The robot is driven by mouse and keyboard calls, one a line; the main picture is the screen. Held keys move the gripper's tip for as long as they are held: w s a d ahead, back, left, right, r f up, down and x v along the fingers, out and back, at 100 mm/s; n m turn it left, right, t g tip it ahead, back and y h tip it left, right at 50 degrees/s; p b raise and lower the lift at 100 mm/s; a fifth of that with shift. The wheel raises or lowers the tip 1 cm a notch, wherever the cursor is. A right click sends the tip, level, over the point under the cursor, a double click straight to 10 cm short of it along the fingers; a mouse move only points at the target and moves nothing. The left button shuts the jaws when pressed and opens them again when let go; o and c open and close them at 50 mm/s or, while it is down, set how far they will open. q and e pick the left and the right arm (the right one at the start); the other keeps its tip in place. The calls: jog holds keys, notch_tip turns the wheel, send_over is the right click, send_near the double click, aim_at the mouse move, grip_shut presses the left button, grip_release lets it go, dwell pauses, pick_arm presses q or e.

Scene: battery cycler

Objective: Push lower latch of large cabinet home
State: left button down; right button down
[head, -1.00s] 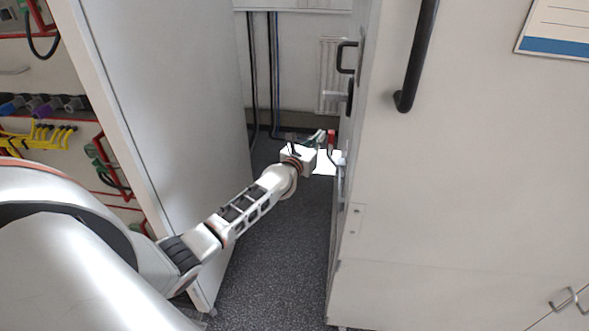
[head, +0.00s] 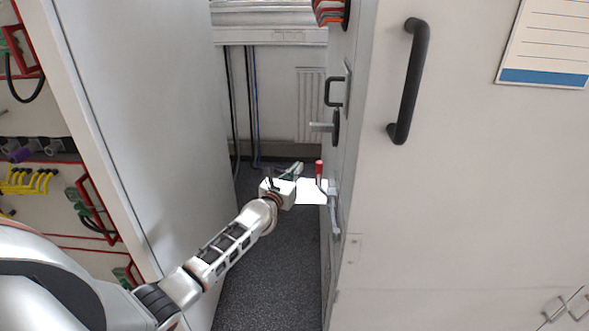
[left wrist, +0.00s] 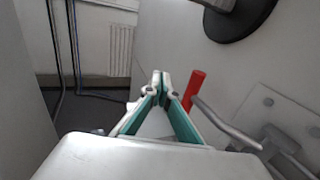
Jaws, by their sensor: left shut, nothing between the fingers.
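The large cabinet (head: 450,200) is the pale one on the right. Its lower latch (head: 334,210) sits low on the side facing the gap, a silver toggle clamp with a red-tipped handle (head: 319,168) standing up. In the left wrist view the red handle (left wrist: 193,90) is just right of the fingertips, its silver arm running down to the right. My left gripper (head: 298,169) is shut and empty, just left of the red handle; a narrow gap shows in the head view. It also shows in the left wrist view (left wrist: 162,78). My right gripper is not in view.
Above the latch are a black handle (head: 328,92) and a round black mount with a silver lever (head: 322,127). A grey-white panel (head: 140,110) closes the gap's left side. Cables (head: 250,110) and a radiator (head: 311,105) are behind. Floor (head: 265,270) between is clear.

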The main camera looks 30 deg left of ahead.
pick_arm(q)
jog(key=s+a, duration=0.6)
jog(key=a, duration=0.2)
jog(key=shift+a, duration=0.2)
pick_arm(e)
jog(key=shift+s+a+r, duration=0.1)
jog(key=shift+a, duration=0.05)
pick_arm(q)
jog(key=s+d+f+m+g+h, duration=0.2)
jog(key=s+d+f+m+h, duration=0.1)
jog(key=s+d+f+m, duration=0.65)
jog(key=s+d+f+m+g+h, duration=0.2)
jog(key=s+d+f+m, duration=0.5)
jog(key=s+d+m, duration=0.45)
jog(key=s+d+f+m+g, duration=0.1)
jog(key=s+d+f+m, duration=0.1)
jog(key=s+m, duration=0.6)
jog(key=s+d+f+m+g+y, duration=0.1)
jog(key=s+d+f+m+g, duration=0.1)
jog(key=s+m, duration=0.7)
notch_tip(320, 180, down, 2)
jog(key=d+m, duration=0.1)
jog(key=m, duration=0.2)
jog(key=shift+d+f, duration=0.15)
jog(key=shift+f, duration=0.05)
